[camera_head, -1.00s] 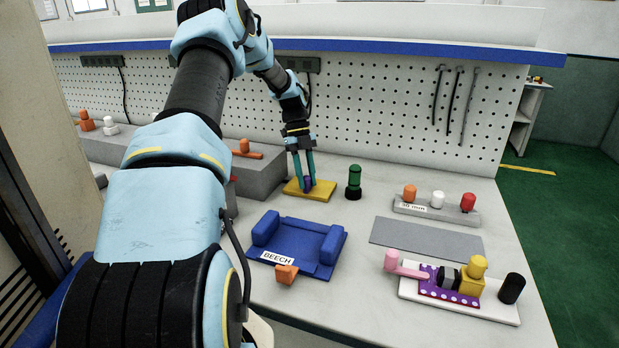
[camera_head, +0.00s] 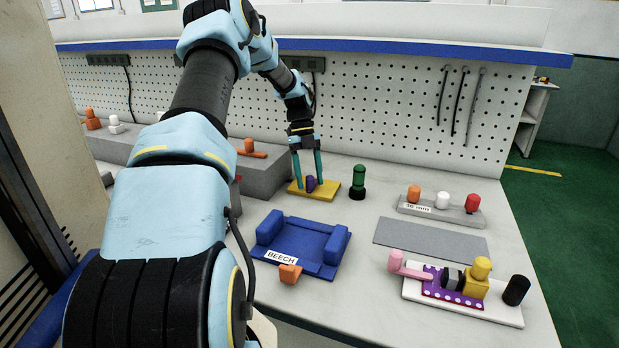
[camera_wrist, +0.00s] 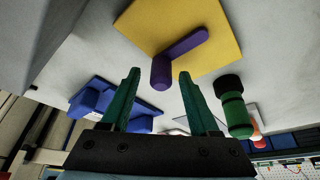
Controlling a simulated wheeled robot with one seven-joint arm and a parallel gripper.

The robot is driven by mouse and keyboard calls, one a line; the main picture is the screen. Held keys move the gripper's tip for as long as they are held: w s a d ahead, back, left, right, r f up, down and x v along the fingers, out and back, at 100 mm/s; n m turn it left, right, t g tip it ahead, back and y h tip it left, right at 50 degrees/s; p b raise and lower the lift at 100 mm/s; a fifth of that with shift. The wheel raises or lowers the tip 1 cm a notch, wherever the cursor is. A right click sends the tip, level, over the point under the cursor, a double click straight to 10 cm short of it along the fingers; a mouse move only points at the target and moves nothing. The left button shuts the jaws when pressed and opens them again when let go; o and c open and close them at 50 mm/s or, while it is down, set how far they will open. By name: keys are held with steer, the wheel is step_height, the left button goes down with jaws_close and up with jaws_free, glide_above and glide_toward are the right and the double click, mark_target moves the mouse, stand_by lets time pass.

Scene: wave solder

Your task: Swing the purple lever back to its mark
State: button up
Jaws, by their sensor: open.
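The purple lever (camera_head: 311,184) is on a yellow plate (camera_head: 330,194) on the bench. In the wrist view it shows as an upright round knob (camera_wrist: 161,73) with a flat arm (camera_wrist: 187,43) running across the yellow plate (camera_wrist: 225,45) toward the upper right. My gripper (camera_head: 308,183) is open over the plate, with its green fingers apart on either side of the knob. In the wrist view, the knob is beyond and between the fingertips (camera_wrist: 160,74), with gaps on both sides. I cannot make out a mark on the plate.
A green cylinder (camera_head: 358,178) with a black base stands close right of the plate. A grey block (camera_head: 263,178) is to the left. A blue cradle (camera_head: 305,243) labelled BEECH is in front. A grey mat (camera_head: 430,239) and a purple-dotted fixture (camera_head: 430,287) are at the right.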

steer(key=d+b+v, duration=0.1)
steer(key=v, duration=0.6)
steer(key=shift+a+r, duration=0.2)
steer(key=shift+a, duration=0.35)
steer(key=s+a+n+t, duration=0.1)
steer(key=s+a+n, duration=0.1)
steer(key=s+n, duration=0.4)
steer(key=s+a+r+n+t, duration=0.1)
steer(key=s+a+n+t, duration=0.1)
steer(key=s+n, duration=0.4)
steer(key=s+a+n+t+y, duration=0.1)
steer(key=s+a+n, duration=0.3)
steer(key=s+n, duration=0.3)
steer(key=shift+a+r+n, duration=0.1)
steer(key=shift+r+n, duration=0.05)
steer(key=shift+n, duration=0.8)
steer(key=shift+a+r+n, duration=0.1)
steer(key=shift+n, duration=0.85)
steer(key=s+a+n+t, duration=0.1)
steer(key=s+a+n, duration=0.2)
steer(key=s+n, duration=0.5)
steer(key=shift+s+a+f+t, duration=0.3)
steer(key=shift+s+f+t, duration=0.1)
steer(key=shift+f, duration=0.1)
